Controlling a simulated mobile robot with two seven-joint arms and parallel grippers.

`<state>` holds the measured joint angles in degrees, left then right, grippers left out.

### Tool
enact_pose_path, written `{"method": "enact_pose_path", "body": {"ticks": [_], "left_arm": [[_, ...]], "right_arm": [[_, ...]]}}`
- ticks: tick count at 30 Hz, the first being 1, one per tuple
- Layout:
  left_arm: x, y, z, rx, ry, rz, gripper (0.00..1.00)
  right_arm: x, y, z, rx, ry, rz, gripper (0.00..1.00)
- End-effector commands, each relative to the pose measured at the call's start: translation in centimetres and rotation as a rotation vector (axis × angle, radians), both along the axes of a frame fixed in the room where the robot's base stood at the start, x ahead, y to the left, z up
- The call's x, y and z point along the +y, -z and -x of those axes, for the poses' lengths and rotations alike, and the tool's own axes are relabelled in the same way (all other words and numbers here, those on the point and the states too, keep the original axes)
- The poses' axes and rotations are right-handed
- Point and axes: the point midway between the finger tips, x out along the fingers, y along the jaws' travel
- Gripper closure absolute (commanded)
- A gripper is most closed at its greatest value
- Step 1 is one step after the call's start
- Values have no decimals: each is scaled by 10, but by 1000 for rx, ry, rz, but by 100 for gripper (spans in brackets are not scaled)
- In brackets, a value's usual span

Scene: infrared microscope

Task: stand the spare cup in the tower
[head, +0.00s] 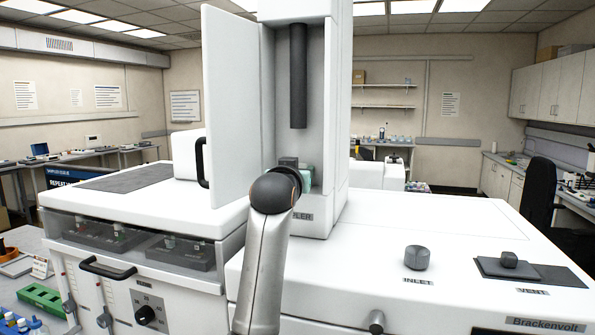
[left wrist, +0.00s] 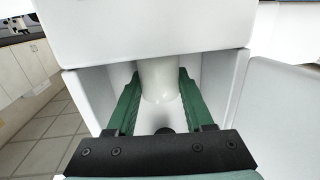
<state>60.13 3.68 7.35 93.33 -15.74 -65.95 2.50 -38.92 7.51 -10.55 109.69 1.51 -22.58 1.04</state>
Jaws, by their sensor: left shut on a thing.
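The tower (head: 323,215) is a tall white column with its front open. A dark cylinder (head: 298,75) hangs inside its upper part. My left gripper (head: 304,180) reaches into the lower part of the tower, and my own wrist hides most of it in the head view. In the left wrist view its green fingers are shut on a pale, round-walled cup (left wrist: 160,82). White walls stand on both sides of the cup and fingers there. I cannot tell whether the cup's base touches the tower floor. My right gripper is not in view.
The tower's white door (head: 228,110) stands open on the left, close to my arm. On the white housing to the right are the inlet knob (head: 417,257) and a dark vent plate (head: 535,272). Clear-covered trays (head: 180,252) and a green rack (head: 40,297) are at the lower left.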

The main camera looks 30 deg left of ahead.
Motion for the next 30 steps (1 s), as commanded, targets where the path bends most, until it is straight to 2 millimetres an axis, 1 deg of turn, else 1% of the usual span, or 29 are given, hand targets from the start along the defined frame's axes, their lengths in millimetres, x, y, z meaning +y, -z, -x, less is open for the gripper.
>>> {"method": "enact_pose_path", "body": {"ticks": [11,12,21,27,28,30], "left_arm": [[0,7,0,0,1,0,99],[0,7,0,0,1,0,47],[0,6,0,1,1,0,13],[0,6,0,0,1,0,13],[0,6,0,1,1,0,11],[-1,6,0,0,1,0,3]], "right_arm": [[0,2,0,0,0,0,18],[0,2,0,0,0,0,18],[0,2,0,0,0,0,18],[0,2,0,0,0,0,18],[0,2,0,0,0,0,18],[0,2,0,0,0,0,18]]}}
